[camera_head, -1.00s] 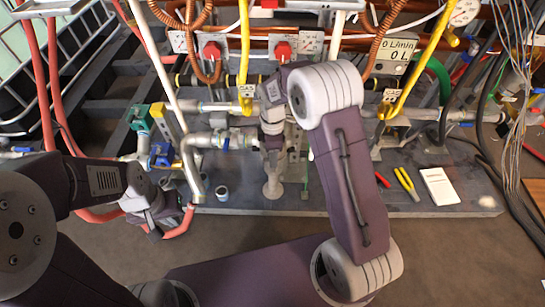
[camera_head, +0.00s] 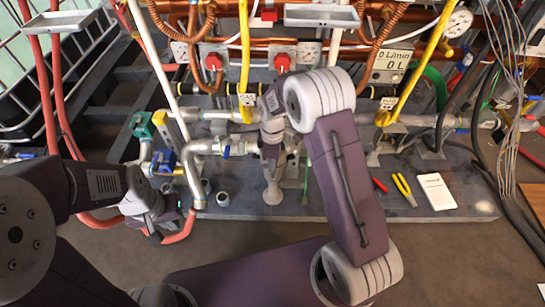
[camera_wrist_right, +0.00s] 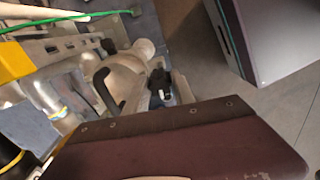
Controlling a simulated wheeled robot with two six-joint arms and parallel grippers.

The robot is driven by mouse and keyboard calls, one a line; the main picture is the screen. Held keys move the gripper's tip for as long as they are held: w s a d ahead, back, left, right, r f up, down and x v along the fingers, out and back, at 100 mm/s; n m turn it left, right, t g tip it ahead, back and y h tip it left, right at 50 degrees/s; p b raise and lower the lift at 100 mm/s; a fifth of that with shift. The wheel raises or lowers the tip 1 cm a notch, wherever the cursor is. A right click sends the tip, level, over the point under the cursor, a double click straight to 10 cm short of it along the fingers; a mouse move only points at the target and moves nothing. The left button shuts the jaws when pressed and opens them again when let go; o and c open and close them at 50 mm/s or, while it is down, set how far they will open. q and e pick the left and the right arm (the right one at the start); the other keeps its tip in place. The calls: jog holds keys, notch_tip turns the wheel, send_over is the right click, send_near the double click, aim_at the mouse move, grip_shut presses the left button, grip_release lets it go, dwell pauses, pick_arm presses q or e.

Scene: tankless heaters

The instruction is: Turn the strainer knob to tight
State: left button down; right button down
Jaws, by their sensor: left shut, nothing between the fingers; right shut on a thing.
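My right gripper (camera_head: 272,150) points down at the pipework in the middle of the bench in the head view. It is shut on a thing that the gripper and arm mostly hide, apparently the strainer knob. Below it a pale metal, flared piece (camera_head: 272,192) shows, perhaps the strainer's end. In the right wrist view, a rounded metal fitting (camera_wrist_right: 125,72) lies beside a small black part with a white mark (camera_wrist_right: 160,85); I cannot tell whether this is the knob. My left gripper (camera_head: 165,218) is shut and empty by a red hose at the bench's left front.
Pliers with yellow handles (camera_head: 404,190) and a white notepad (camera_head: 436,191) lie on the bench at right. A blue-handled valve (camera_head: 164,162) is near the left gripper. Yellow pipes, red valve handles and a flow display (camera_head: 392,60) stand behind. Loose cables hang at right.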

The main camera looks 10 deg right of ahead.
jog(key=m+p, duration=0.3)
jog(key=p, duration=0.1)
jog(key=m+p, duration=0.2)
jog(key=shift+r+m, duration=0.25)
jog(key=shift+m, duration=0.05)
jog(key=m+p, duration=0.2)
jog(key=shift+m, duration=0.3)
jog(key=m+p, duration=0.3)
jog(key=m, duration=0.1)
jog(key=shift+f, duration=0.1)
jog(key=shift+f+m+p, duration=0.15)
jog(key=shift+m+p, duration=0.85)
jog(key=shift+m, duration=1.2)
jog(key=c, duration=1.1)
grip_release()
jog(key=shift+o, duration=0.2)
